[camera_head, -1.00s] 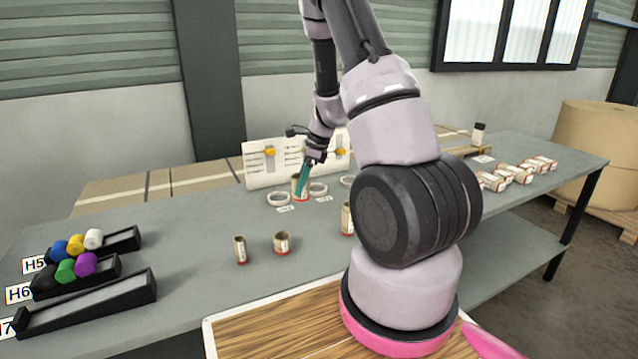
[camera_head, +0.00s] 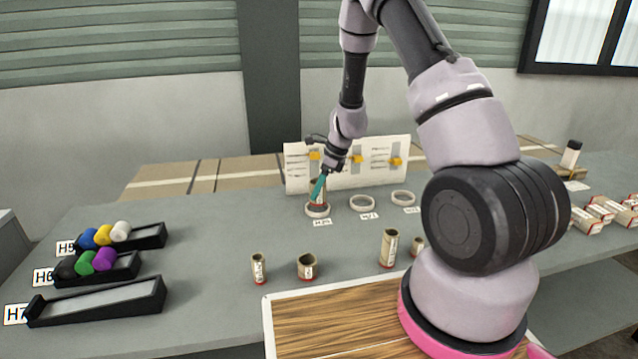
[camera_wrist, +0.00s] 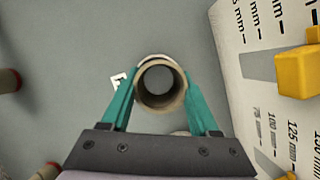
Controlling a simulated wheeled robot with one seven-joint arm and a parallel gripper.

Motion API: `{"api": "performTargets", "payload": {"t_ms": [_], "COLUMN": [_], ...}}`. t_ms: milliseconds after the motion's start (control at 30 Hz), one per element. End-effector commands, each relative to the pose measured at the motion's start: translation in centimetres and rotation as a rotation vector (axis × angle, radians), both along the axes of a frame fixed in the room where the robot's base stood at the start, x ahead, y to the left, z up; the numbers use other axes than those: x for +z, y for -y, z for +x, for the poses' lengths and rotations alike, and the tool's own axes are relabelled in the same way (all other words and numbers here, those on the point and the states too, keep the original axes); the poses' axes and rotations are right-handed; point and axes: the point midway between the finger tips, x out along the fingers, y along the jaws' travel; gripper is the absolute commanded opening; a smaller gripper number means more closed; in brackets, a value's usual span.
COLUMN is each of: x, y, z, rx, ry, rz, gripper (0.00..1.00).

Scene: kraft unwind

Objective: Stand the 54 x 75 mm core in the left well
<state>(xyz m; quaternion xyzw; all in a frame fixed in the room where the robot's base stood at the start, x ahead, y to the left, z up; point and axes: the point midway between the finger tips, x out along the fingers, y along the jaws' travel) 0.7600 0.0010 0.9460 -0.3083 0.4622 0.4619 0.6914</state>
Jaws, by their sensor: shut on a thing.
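My gripper (camera_head: 319,187) is shut on a brown cardboard core (camera_wrist: 160,108), one teal finger on each side of it. In the wrist view I look down into its open end, and it looks about upright. In the head view the core, with a red band low down, is at the white ring of the left well (camera_head: 317,212). I cannot tell whether its foot is inside the ring or just above it. The ring's edge shows behind the core in the wrist view. The middle well (camera_head: 362,203) and right well (camera_head: 403,198) are empty.
A white gauge board (camera_head: 350,165) with yellow sliders stands close behind the wells. Several other cores stand nearer me, including a short one (camera_head: 307,267) and a tall one (camera_head: 389,249). Small boxes (camera_head: 605,212) lie at right.

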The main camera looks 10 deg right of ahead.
Motion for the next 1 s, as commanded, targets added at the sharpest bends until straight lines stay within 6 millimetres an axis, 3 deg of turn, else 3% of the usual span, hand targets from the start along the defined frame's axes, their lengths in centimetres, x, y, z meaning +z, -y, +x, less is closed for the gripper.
{"api": "performTargets", "payload": {"t_ms": [567,1000], "x": [-0.8,-2.6], "y": [0.1,0.0], "z": [0.0,0.0], "rx": [0.000,-0.002], "ry": [0.000,0.000], "rz": [0.000,0.001], "gripper": [0.09,0.09]}}
